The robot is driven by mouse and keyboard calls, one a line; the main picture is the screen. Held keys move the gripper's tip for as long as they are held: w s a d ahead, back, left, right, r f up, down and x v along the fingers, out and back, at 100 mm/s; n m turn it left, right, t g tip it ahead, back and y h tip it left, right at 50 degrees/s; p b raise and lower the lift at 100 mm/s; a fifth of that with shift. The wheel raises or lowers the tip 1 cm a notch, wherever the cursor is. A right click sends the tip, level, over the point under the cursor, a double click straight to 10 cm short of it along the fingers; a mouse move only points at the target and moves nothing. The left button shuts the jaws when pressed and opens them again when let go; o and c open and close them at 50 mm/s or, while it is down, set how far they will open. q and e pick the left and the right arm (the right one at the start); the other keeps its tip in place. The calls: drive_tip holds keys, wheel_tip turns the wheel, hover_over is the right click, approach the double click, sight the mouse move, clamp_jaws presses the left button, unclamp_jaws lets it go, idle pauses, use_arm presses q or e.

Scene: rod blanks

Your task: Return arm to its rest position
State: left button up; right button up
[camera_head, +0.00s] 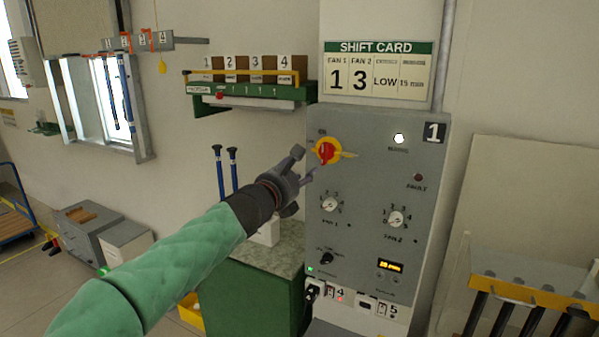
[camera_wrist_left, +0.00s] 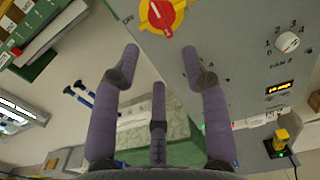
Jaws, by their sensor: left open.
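My left gripper (camera_head: 308,166) is open and empty in front of the grey control panel (camera_head: 370,160), just below and left of the red and yellow rotary switch (camera_head: 325,151). In the left wrist view the spread fingers of my left gripper (camera_wrist_left: 160,62) show, with the red and yellow switch (camera_wrist_left: 160,14) beyond their tips and apart from them. My left arm (camera_head: 170,260) in its green sleeve reaches in from the lower left. My right gripper is not in view.
The panel carries a fan 1 dial (camera_head: 330,205), a fan 2 dial (camera_head: 396,218) and a lit display (camera_head: 390,266). A shift card (camera_head: 377,72) hangs above. A green shelf (camera_head: 250,90) with numbered boxes is on the wall. A rack with dark rods (camera_head: 535,295) stands right.

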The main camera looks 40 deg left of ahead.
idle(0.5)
use_arm(q)
drive_tip(key=w+d+f+n+g+h, duration=0.25)
drive_tip(key=d+f+n, duration=0.3)
drive_tip(key=f, duration=0.85)
drive_tip(key=w+d+f+n+g+h, duration=0.25)
drive_tip(key=d+f+n, duration=0.3)
drive_tip(key=f, duration=0.85)
drive_tip(key=w+d+f+n+g+h, duration=0.1)
drive_tip(key=w+d+f+n+g, duration=0.35)
drive_tip(key=f, duration=1.05)
drive_tip(key=s+d+f+n+h, duration=0.2)
drive_tip(key=s+d+f+n, duration=0.6)
drive_tip(key=f, duration=0.5)
drive_tip(key=s+d+f+n+g, duration=0.2)
drive_tip(key=s+d+f+n, duration=0.2)
drive_tip(key=s, duration=0.4)
drive_tip(key=s+d+f+n+g, duration=0.3)
drive_tip(key=s+d+f+n, duration=0.1)
drive_tip(key=s+f, duration=0.3)
drive_tip(key=s+d+f+n+g, duration=0.2)
drive_tip(key=s+d+f+n, duration=0.2)
drive_tip(key=s, duration=0.5)
drive_tip(key=shift+x, duration=1.05)
